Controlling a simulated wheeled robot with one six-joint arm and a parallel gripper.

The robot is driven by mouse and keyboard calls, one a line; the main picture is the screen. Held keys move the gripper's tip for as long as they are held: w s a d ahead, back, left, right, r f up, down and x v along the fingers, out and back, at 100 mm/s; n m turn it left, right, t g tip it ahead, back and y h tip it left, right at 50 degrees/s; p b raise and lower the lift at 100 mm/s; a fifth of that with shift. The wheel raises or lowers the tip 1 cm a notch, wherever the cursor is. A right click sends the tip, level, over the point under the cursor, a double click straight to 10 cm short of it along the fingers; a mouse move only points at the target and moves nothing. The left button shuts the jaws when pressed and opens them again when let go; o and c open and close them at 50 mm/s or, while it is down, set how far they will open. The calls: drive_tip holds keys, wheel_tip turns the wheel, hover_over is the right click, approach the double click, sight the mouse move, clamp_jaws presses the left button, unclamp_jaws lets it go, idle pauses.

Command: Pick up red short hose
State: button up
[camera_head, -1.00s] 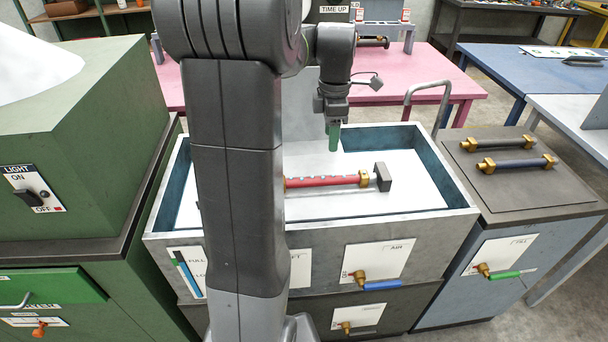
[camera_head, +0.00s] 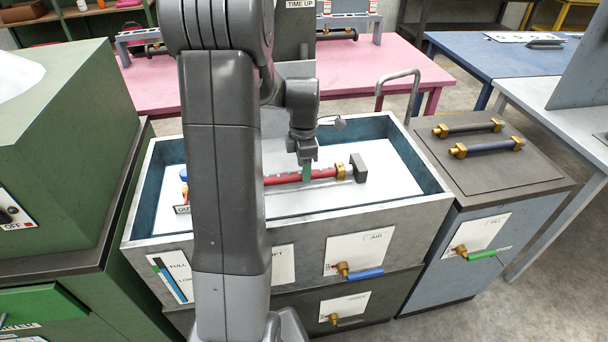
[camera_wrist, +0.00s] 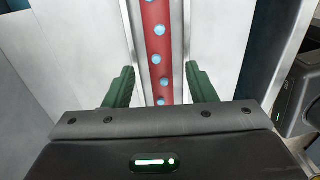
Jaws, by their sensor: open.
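The red short hose (camera_head: 284,179) lies in the white-floored basin, with a brass fitting (camera_head: 339,171) at its right end near a dark block (camera_head: 359,168). Light blue dots run along it. My arm hides part of its left side. My gripper (camera_head: 307,172) is over the hose, pointing down. In the wrist view the red hose (camera_wrist: 159,45) runs between the two green fingers of my gripper (camera_wrist: 157,88). The fingers are apart, one on each side, with gaps to the hose. I cannot tell how far the fingertips are above it.
The basin's grey walls (camera_head: 350,219) surround the hose. A blue-handled valve (camera_head: 362,274) is on the front. A bent metal rail (camera_head: 398,76) rises behind.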

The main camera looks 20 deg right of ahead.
drive_tip(key=shift+f, duration=0.6)
clamp_jaws()
drive_tip(key=shift+r, duration=0.15)
